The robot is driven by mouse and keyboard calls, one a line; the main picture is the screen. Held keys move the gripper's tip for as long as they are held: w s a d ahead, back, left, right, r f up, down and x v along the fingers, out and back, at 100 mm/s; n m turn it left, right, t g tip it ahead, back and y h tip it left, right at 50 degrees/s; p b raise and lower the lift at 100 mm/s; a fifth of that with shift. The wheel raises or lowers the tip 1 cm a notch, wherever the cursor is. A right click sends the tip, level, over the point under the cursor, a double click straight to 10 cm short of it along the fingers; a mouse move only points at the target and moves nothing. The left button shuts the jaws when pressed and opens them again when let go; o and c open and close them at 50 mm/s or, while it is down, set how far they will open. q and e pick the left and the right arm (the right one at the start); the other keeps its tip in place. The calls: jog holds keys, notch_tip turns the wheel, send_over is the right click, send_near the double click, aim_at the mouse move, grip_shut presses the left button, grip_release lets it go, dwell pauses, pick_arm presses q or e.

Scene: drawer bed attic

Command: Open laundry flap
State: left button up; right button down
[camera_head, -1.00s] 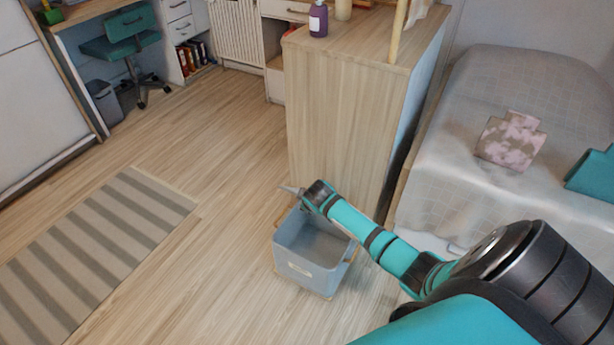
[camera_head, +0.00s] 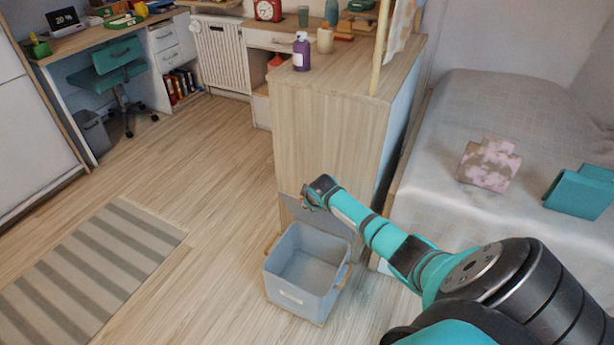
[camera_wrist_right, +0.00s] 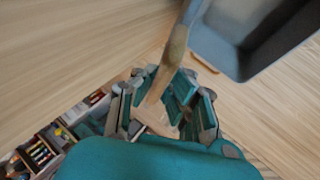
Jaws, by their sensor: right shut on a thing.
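A grey-blue bin (camera_head: 318,303) with wooden handles stands on the floor, open at the top, in front of a wooden cabinet (camera_head: 325,140). A grey panel (camera_head: 335,222) stands upright just behind the bin, against the cabinet's lower front. I cannot tell whether it is hinged there. My right gripper (camera_head: 312,200) is at this panel's upper left, above the bin's back. In the right wrist view, my gripper (camera_wrist_right: 155,110) is shut on a pale wooden bar (camera_wrist_right: 177,50), with the bin (camera_wrist_right: 215,45) beside it. I cannot tell what the bar belongs to. My left gripper is out of view.
A bed (camera_head: 445,165) stands to the right, with a pink patterned item (camera_head: 490,165) and a teal item (camera_head: 580,192) on it. A purple bottle (camera_head: 301,54) stands on the cabinet. A striped rug (camera_head: 90,262) lies at left, with clear floor between it and the bin.

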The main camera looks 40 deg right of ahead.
jog(key=shift+w+d+r, duration=0.25)
jog(key=shift+d+r, duration=0.05)
jog(key=shift+d, duration=0.2)
jog(key=shift+w+d+r, duration=0.25)
jog(key=shift+d, duration=0.25)
jog(key=c, duration=1.3)
grip_release()
jog(key=shift+s+a, duration=0.1)
jog(key=shift+c, duration=0.2)
jog(key=v, duration=1.2)
jog(key=shift+f, duration=0.2)
